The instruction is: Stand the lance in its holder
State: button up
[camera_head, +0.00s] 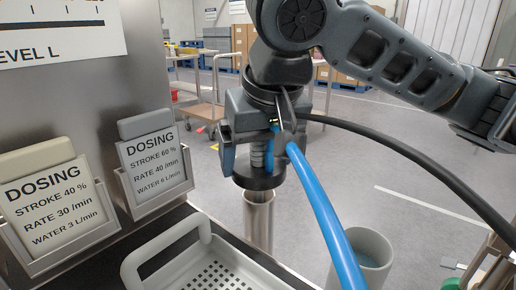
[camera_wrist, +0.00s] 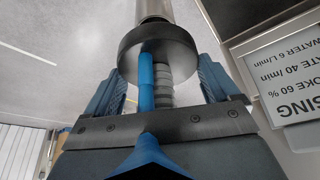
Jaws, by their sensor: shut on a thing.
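My gripper (camera_head: 262,150) points down and is shut on the lance by its grey ribbed neck (camera_wrist: 165,86). Below the fingers is the lance's black round collar (camera_head: 260,180), which also shows in the wrist view (camera_wrist: 172,48). A blue hose (camera_head: 325,215) runs from the lance down towards the front right. A steel tube (camera_head: 258,222) stands upright directly under the collar; I cannot tell whether it belongs to the lance or is a separate holder. A grey open-topped cylinder (camera_head: 379,246) stands to the right, partly behind the hose. The lower end of the steel tube is hidden.
A white perforated basket (camera_head: 165,258) with a raised handle lies in front at the left. Two dosing cards (camera_head: 155,160) (camera_head: 50,205) stand in holders against a metal panel. A black cable (camera_head: 420,160) loops to the right. Trolleys and boxes are far back; open floor lies between.

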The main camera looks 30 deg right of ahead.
jog(key=shift+f+b, duration=0.85)
jog(key=shift+f, duration=0.8)
jog(key=o, duration=1.2)
jog(key=shift+o, duration=0.2)
jog(key=shift+p+v, duration=1.25)
jog(key=shift+v, duration=2.65)
